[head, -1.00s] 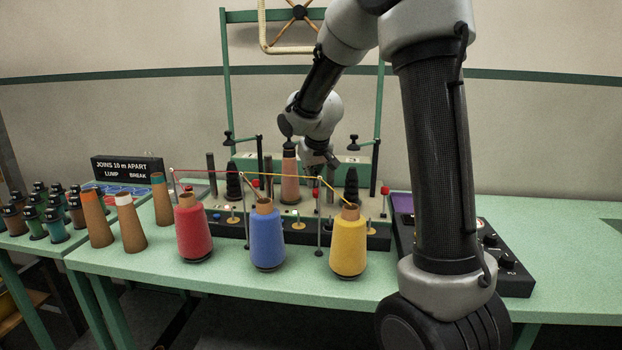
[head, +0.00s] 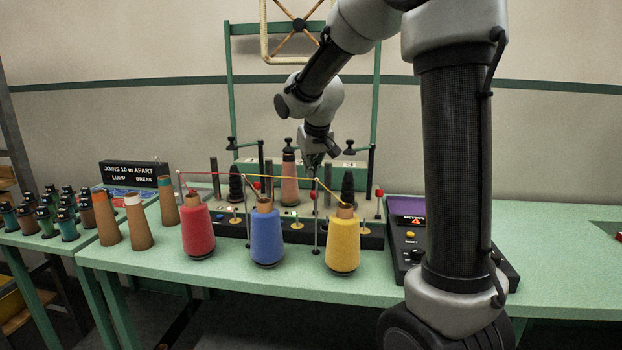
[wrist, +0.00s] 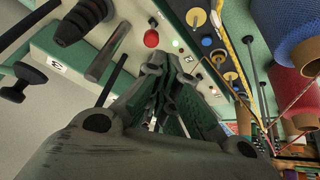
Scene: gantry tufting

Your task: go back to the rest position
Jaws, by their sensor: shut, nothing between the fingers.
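My gripper (head: 317,166) hangs over the green machine (head: 350,168) at the back of the table, near a pinkish cone (head: 289,180). In the wrist view my gripper (wrist: 172,62) is shut, with its fingers together and nothing between them. Red (head: 197,229), blue (head: 266,236) and yellow (head: 343,243) yarn cones stand upright in front of the machine. Red and yellow threads run from the machine's posts. My arm is folded over the machine, and part of it blocks the view of the table's right side.
A dark control box (head: 404,235) with a small screen stands right of the machine. Three brown cones (head: 138,225) stand on the left, near several dark-capped bobbins (head: 48,213) and a black sign (head: 134,174). A green frame (head: 231,105) rises behind. The table's far right (head: 560,255) is mostly clear.

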